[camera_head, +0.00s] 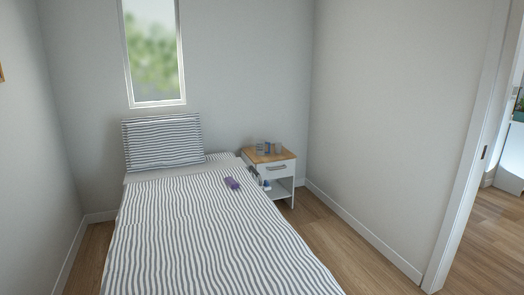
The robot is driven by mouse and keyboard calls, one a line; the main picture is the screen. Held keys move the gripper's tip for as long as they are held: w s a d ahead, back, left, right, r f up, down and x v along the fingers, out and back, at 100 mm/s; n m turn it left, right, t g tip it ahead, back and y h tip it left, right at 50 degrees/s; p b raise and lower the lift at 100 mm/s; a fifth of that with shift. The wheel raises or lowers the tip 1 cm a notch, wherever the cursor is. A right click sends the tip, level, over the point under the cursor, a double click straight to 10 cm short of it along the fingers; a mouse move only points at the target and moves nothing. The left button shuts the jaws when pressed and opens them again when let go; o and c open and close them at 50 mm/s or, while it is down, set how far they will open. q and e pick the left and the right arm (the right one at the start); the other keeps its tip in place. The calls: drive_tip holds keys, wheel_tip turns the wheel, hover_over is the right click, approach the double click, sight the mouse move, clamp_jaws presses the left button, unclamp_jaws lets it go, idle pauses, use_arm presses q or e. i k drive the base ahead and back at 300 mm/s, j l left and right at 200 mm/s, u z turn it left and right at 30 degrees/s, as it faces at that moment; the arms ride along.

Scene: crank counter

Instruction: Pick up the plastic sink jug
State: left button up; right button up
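I cannot make out a plastic sink jug or a sink in the head view. A few small clear and bluish containers (267,148) stand on the wooden top of a white nightstand (279,169) beside the bed; they are too small to tell what they are. Neither of my grippers shows in this view.
A bed (190,240) with striped bedding and a striped pillow (162,141) fills the middle. A small purple item (232,183) lies on it. Wooden floor (345,236) is free on the right, leading to a doorway (470,160) at the right edge.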

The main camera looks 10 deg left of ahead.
sight(260, 143)
drive_tip(key=i+l+z, duration=0.4)
drive_tip(key=l, duration=0.15)
drive_tip(key=i+l+z, duration=1)
drive_tip(key=i+z, duration=0.25)
drive_tip(key=i+u, duration=0.85)
drive_tip(key=i+l+u, duration=0.25)
drive_tip(key=i+u, duration=0.15)
drive_tip(key=i+j+u, duration=0.3)
drive_tip(key=i+u, duration=0.65)
drive_tip(key=i, duration=0.2)
drive_tip(key=i+l+u, duration=0.1)
drive_tip(key=i+u, duration=0.35)
drive_tip(key=i, duration=0.15)
